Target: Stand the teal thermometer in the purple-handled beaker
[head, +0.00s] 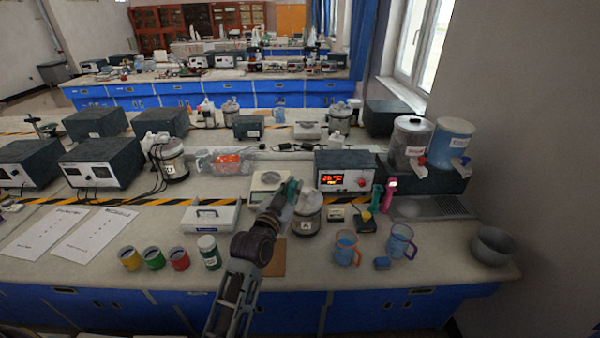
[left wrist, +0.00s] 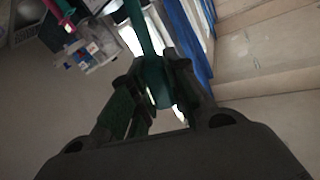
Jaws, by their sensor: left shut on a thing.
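My left gripper (head: 291,190) is shut on the teal thermometer (head: 294,186), above the bench near a white balance. The left wrist view shows the thermometer (left wrist: 143,32) running up and away from between the fingers (left wrist: 155,85); its far end is out of that frame. The purple-handled beaker (head: 400,244) stands upright near the bench's front edge, to the right of my left gripper and apart from it. It is clear with a bluish tint. My right gripper is not in view.
A grey bowl (head: 492,246) is at the right. A green (head: 377,198) and a pink (head: 390,190) upright item stand behind the beakers.

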